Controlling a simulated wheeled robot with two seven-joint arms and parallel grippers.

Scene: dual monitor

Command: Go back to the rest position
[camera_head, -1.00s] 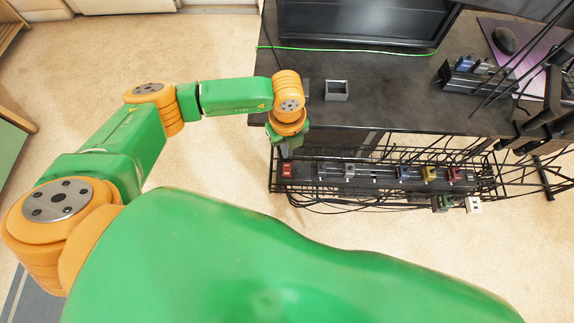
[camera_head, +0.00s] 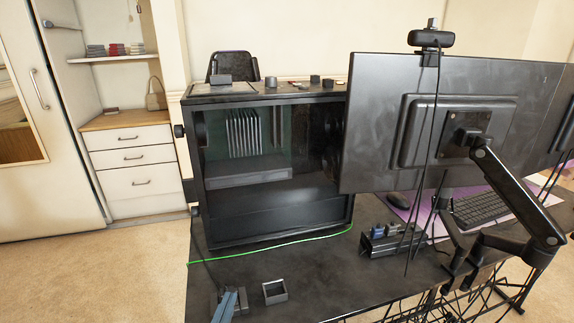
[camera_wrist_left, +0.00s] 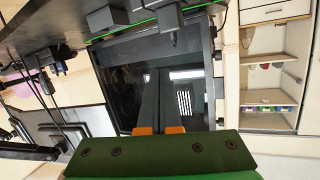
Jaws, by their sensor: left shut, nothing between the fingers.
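My left gripper (camera_head: 230,296) shows only as grey-blue fingers at the bottom edge of the head view, over the near left part of the desk. The rest of that arm is out of that view. In the left wrist view the two dark fingers of the left gripper (camera_wrist_left: 160,76) are together, with nothing between them. They point toward the open-fronted black computer case, which lies beyond them. My right gripper is in neither view.
The black desk (camera_head: 330,275) carries the computer case (camera_head: 255,220), a small grey open box (camera_head: 275,292), a dark holder (camera_head: 390,243) and a green cable (camera_head: 265,250). A large monitor (camera_head: 375,120) on an arm (camera_head: 515,205) stands right. Carpet (camera_head: 90,270) at left is clear.

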